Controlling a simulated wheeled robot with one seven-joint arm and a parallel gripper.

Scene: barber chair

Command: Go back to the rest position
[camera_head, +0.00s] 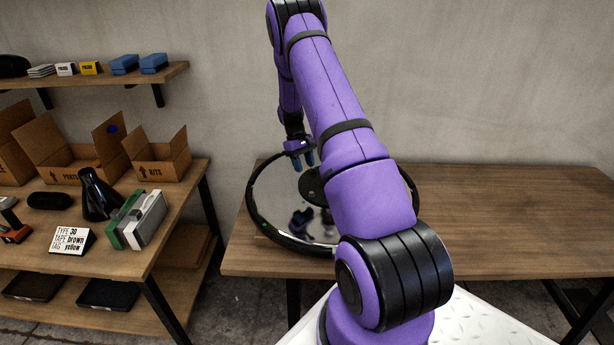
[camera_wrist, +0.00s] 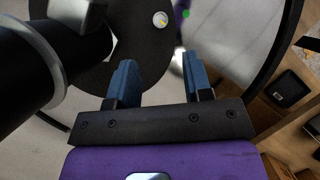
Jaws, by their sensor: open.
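My gripper (camera_head: 304,159) hangs from the purple arm over the left part of a round, mirror-like disc with a black rim (camera_head: 262,222) on the wooden table. In the wrist view my gripper (camera_wrist: 160,85) shows two blue fingers held apart, with nothing between them. A dark round plate (camera_wrist: 110,60) lies beyond the fingers there, with a small pale knob (camera_wrist: 160,18) on it. A black cylinder with a grey ring (camera_wrist: 55,85) is at the left. My arm hides much of the right side of the disc in the head view.
The wooden table (camera_head: 510,215) is bare right of my arm. A left workbench (camera_head: 150,240) holds cardboard boxes (camera_head: 165,165), a black flask (camera_head: 97,195), a green-and-white case (camera_head: 140,220) and a label sign (camera_head: 72,240). A wall shelf (camera_head: 90,78) is above it.

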